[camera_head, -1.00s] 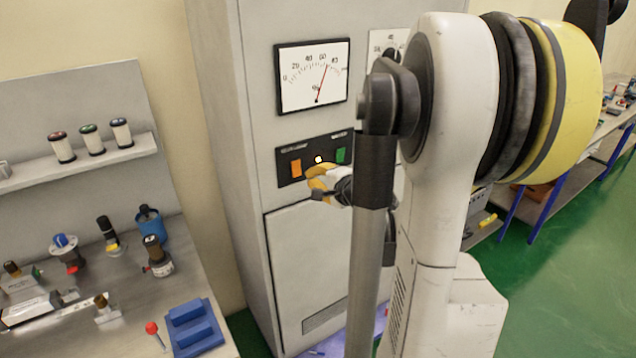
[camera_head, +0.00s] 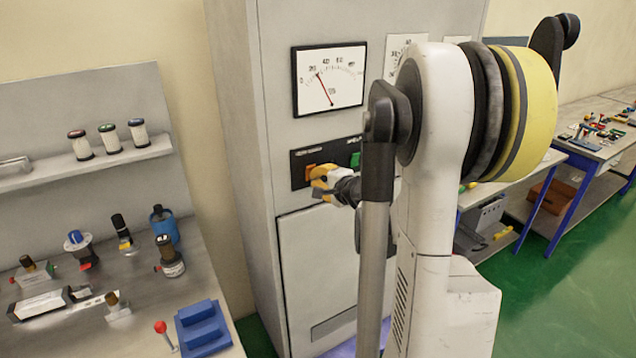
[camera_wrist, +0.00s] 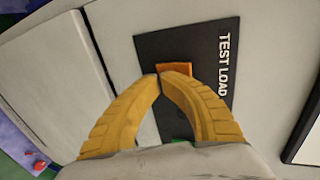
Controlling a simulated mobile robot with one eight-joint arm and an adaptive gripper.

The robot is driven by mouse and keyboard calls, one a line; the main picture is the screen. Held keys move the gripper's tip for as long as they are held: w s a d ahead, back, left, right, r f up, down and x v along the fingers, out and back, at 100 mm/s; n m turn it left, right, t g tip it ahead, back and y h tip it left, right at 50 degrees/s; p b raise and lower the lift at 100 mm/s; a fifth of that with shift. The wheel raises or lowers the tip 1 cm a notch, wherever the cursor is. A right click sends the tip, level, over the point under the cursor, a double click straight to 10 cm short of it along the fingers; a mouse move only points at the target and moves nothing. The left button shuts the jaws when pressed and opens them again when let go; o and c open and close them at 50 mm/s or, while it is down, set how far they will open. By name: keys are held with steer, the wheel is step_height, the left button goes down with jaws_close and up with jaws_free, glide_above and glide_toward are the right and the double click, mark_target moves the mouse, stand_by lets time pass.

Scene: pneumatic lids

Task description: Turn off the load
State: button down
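The black "TEST LOAD" panel (camera_head: 299,157) is on the front of the grey cabinet, with an orange switch (camera_head: 310,171) at left and a green switch (camera_head: 355,160) at right. My yellow-fingered gripper (camera_head: 317,183) is at the orange switch and partly covers it. In the wrist view my fingertips (camera_wrist: 162,74) meet, with nothing seen between them. They overlap the lower edge of the orange switch (camera_wrist: 177,68); contact looks likely, but its depth is unclear.
The grey cabinet (camera_head: 235,150) stands ahead. A workbench with valves, a blue stepped block (camera_head: 201,328) and a red-knobbed lever (camera_head: 160,327) is at left. Tables with parts (camera_head: 590,140) stand at right. The green floor (camera_head: 560,290) at right is open.

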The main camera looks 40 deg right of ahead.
steer(key=shift+r, duration=0.15)
steer(key=shift+r+p, duration=0.6)
steer(key=shift+r, duration=0.1)
